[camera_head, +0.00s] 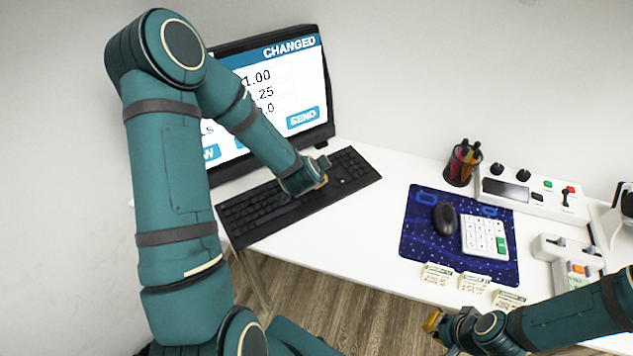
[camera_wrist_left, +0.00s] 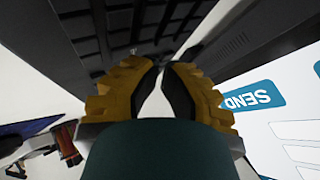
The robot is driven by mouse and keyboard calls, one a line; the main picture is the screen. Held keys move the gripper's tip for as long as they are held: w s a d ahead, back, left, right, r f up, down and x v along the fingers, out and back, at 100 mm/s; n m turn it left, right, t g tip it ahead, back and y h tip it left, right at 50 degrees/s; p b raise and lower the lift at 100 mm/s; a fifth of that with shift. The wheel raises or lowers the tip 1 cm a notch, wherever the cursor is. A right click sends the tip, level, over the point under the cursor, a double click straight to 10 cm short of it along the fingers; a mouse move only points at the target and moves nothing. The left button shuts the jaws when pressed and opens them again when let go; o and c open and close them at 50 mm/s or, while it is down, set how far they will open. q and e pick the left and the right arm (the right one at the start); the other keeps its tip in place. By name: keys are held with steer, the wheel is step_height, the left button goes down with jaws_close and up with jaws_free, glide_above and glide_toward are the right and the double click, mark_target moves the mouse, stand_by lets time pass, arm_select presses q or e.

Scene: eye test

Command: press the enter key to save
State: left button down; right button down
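A black keyboard (camera_head: 262,208) lies on the white desk in front of the monitor. Its key labels are too small to read, so I cannot single out the enter key. The monitor (camera_head: 303,75) shows "CHANGED", some numbers and a "SEND" button. My left gripper (camera_head: 323,181) is over the right part of the keyboard and hides some keys; I cannot tell whether it touches them. In the left wrist view its yellow fingers (camera_wrist_left: 161,66) look shut with nothing between them, dark keys beyond. My right gripper (camera_head: 434,322) is low at the desk's front, its opening unclear.
A blue mat (camera_head: 418,222) holds a black mouse (camera_head: 445,218) and a white keypad (camera_head: 478,236) with a green key. Several small cards (camera_head: 437,273) lie along the front edge. A pen cup (camera_head: 461,163) and a white control panel (camera_head: 540,197) stand behind.

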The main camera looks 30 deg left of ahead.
arm_select(q)
steer(key=shift+f, duration=0.45)
stand_by(0.4)
steer(key=shift+r, duration=0.1)
steer(key=shift+r+p, duration=0.6)
steer(key=shift+r, duration=0.2)
steer(key=shift+r, duration=0.1)
step_height(320, 180, up, 5)
steer(key=p, duration=0.4)
stand_by(0.3)
stand_by(0.5)
